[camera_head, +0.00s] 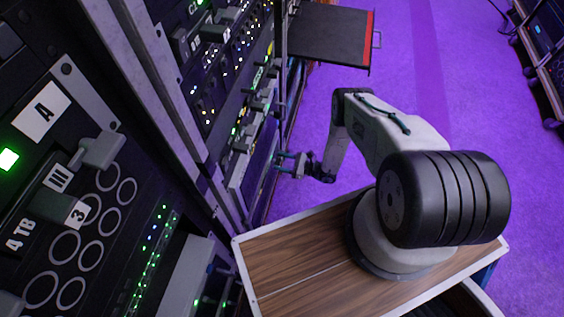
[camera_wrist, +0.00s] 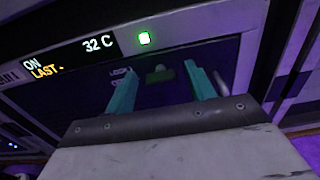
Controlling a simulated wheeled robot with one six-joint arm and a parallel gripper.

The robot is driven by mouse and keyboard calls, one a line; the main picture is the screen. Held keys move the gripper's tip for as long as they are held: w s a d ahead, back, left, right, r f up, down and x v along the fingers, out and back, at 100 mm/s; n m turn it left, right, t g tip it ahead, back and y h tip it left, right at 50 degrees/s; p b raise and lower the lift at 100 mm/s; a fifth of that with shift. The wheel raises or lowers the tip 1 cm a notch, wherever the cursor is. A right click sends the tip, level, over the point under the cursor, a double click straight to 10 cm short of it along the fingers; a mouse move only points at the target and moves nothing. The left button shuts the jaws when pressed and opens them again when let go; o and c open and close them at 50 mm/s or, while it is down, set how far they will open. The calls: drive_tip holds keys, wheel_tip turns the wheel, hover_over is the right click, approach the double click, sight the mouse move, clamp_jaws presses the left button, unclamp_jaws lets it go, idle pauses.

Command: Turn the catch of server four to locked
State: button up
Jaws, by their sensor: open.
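My gripper (camera_head: 281,161) is at the front of the equipment rack in the head view, with its jaws facing the rack. In the wrist view its two teal fingers (camera_wrist: 158,67) are open and apart. A small dark green catch (camera_wrist: 159,75) shows between and beyond the fingertips on a dark server front (camera_wrist: 75,92). I cannot tell whether the fingers touch it. Small lettering beside the catch seems to begin "LOCK", with a second line partly hidden by the left finger. No server number is readable there, and the catch's setting is unclear.
A display (camera_wrist: 70,55) reading "ON", "LAST" and "32 C" and a green light (camera_wrist: 144,38) sit above the catch. A black tray with a red edge (camera_head: 335,36) juts from the rack further back. Rack posts (camera_head: 165,80) stand at the left. Purple floor (camera_head: 440,60) is open at the right.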

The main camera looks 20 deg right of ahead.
drive_tip(key=c, duration=1)
drive_tip(key=shift+m, duration=0.3)
drive_tip(key=shift+w+d+f+m, duration=0.1)
drive_tip(key=shift+m, duration=4.2)
drive_tip(key=shift+w+f+m, duration=0.1)
drive_tip(key=shift+m, duration=4.2)
drive_tip(key=o, duration=1)
